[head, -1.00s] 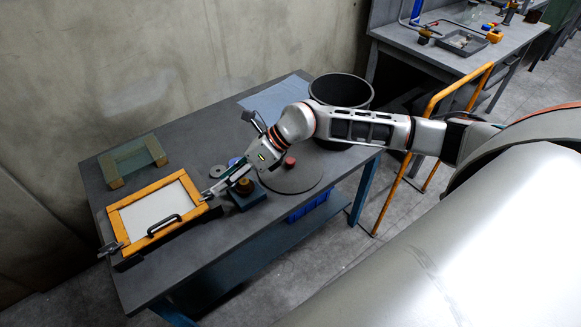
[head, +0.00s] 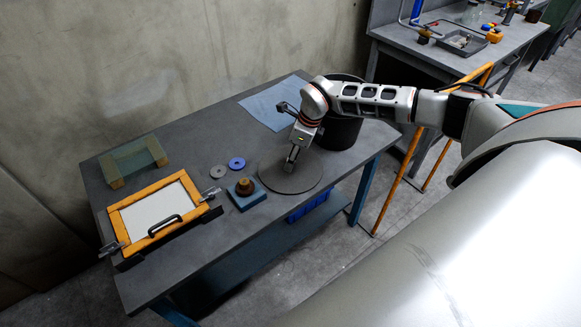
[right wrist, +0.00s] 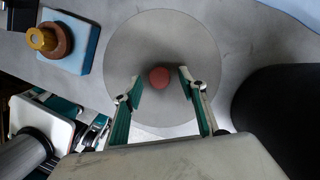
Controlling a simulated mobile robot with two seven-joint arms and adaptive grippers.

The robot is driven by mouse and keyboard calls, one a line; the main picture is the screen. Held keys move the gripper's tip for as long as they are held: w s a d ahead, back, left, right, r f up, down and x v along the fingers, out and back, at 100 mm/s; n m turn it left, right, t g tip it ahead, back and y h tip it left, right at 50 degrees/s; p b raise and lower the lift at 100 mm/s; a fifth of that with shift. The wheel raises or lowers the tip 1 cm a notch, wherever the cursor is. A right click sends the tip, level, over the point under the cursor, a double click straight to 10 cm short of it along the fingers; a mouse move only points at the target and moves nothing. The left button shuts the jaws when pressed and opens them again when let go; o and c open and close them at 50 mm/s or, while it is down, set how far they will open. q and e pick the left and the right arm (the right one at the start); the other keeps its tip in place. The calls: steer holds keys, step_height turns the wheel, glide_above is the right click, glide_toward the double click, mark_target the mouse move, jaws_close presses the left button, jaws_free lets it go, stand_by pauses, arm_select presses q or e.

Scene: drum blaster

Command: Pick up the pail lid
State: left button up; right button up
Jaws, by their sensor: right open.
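The pail lid (head: 283,184) is a flat grey disc lying on the table. In the right wrist view the lid (right wrist: 161,40) has a round reddish knob (right wrist: 160,78) at its middle. My right gripper (head: 290,166) is over the lid, pointing down. In the right wrist view my right gripper (right wrist: 158,86) is open, with one finger on each side of the knob and gaps between. The height of the fingertips above the lid is hard to tell. The dark pail (head: 341,130) stands behind, partly hidden by my right arm.
A blue block with a brown and yellow knob (head: 245,187) stands left of the lid, near two small discs (head: 236,163). An orange-framed screen (head: 125,219) lies at the table's left. A blue sheet (head: 270,108) lies at the back. The dark pail also shows in the right wrist view (right wrist: 279,105).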

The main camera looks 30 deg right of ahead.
steer(key=shift+w+a+f, duration=0.1)
steer(key=shift+w+f, duration=0.05)
steer(key=shift+f, duration=0.45)
jaws_close()
steer(key=shift+r, duration=0.15)
